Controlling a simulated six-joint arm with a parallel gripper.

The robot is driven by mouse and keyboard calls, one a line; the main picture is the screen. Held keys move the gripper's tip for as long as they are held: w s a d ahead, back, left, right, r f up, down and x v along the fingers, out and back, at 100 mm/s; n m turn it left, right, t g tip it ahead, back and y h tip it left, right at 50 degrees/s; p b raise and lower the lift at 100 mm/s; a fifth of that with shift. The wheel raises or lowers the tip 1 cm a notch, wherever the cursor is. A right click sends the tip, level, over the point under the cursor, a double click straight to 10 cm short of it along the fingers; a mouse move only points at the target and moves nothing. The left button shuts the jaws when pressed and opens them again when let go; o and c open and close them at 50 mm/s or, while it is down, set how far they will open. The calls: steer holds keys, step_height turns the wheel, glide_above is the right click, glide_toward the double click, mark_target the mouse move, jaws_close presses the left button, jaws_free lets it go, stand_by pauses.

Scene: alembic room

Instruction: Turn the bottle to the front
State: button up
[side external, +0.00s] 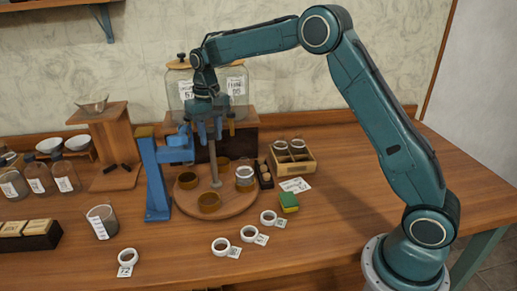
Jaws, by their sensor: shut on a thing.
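A round wooden turntable (232,206) stands mid-table with a thin upright post (213,165) at its centre. Several amber cup-like holders (209,203) sit around the post. A clear bottle or jar with a pale band (245,180) stands on the turntable's right side; its label is too small to read. My gripper (210,132) is above the turntable's centre, pointing down, with its blue fingers shut at the top of the post. The fingers hide the exact grip.
A blue stand (154,182) rises close at the turntable's left, its arm reaching toward the post. Two large labelled jars (237,88) stand behind. A wooden crate (307,163) and green-yellow sponge (289,202) are to the right. White rings (221,245) lie in front.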

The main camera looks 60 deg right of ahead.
steer(key=shift+m, duration=0.4)
steer(key=m, duration=0.5)
stand_by(0.3)
steer(key=o, duration=1.7)
steer(key=shift+w+a, duration=0.1)
steer(key=shift+a, duration=0.05)
steer(key=shift+c, duration=0.2)
